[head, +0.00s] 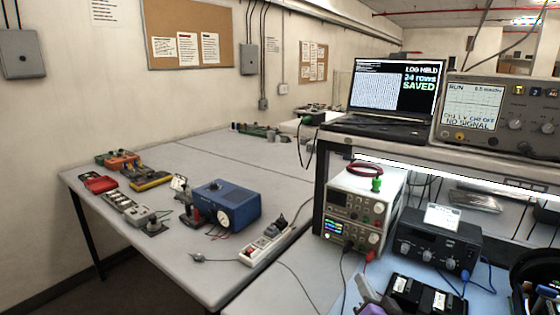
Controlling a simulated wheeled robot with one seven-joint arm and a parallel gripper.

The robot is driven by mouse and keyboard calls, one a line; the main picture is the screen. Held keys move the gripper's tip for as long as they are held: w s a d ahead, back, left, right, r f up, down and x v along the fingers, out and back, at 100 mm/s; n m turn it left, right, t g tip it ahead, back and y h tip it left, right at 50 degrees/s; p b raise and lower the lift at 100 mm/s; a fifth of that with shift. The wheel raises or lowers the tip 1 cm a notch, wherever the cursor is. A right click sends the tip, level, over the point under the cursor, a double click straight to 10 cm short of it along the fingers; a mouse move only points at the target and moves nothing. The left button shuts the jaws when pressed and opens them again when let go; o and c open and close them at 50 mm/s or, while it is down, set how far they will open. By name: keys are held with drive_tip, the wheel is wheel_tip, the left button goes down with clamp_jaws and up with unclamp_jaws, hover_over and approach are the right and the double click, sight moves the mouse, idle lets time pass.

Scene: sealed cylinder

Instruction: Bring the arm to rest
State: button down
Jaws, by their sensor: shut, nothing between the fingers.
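My gripper and arm are not clearly in the head view. I cannot see the arm's pose or what is near it. No sealed cylinder can be made out for sure.
A laptop (395,92) reading "LOG HELD, 24 rows SAVED" and an oscilloscope (500,112) stand on a raised shelf at right. Below are a power supply (357,210) and a black instrument (438,240). A blue box (228,203) and power strip (266,247) sit on the grey table (190,270).

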drive_tip(key=s+n, duration=0.1)
drive_tip(key=s, duration=0.7)
drive_tip(key=s+d+h, duration=0.1)
drive_tip(key=s, duration=0.7)
drive_tip(key=s+f+n+t+h, duration=0.1)
drive_tip(key=s, duration=0.6)
drive_tip(key=shift+s+d+n, duration=0.3)
drive_tip(key=shift+s, duration=0.1)
drive_tip(key=s+a+r+n+g, duration=0.1)
drive_tip(key=s, duration=1.3)
drive_tip(key=s+a+r+n+g, duration=0.1)
drive_tip(key=s+n+g, duration=0.1)
drive_tip(key=s, duration=1.3)
drive_tip(key=shift+a+g, duration=0.3)
